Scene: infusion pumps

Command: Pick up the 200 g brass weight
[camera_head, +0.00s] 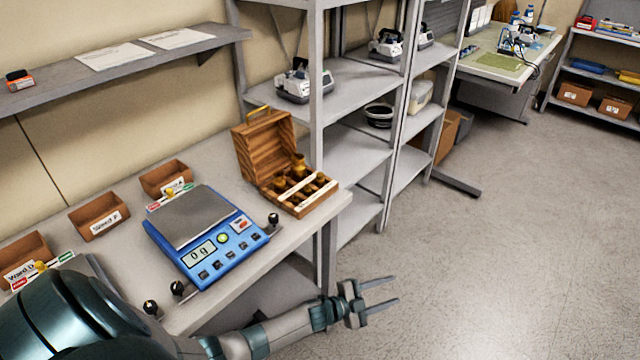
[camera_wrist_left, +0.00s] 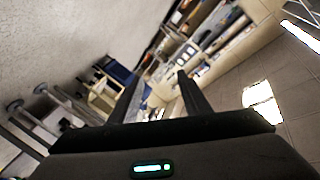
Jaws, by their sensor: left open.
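An open wooden weight box (camera_head: 290,206) stands at the right end of the table, its lid tilted up at the back. Several brass weights sit in it, and a larger one (camera_head: 300,163) stands at its back; their gram marks are too small to read, so I cannot tell which is the 200 g one. My left gripper (camera_head: 395,292) is open and empty, out past the table's right edge, to the right of and below the box. Its two fingers (camera_wrist_left: 158,95) also show in the left wrist view, with nothing between them. My right gripper is not in view.
A blue scale (camera_head: 205,245) reading 0 g stands left of the box. Small brown bins (camera_head: 98,220) line the table's back. Grey shelves (camera_head: 350,95) with pumps rise behind the box's right side. The floor (camera_head: 500,250) at right is clear.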

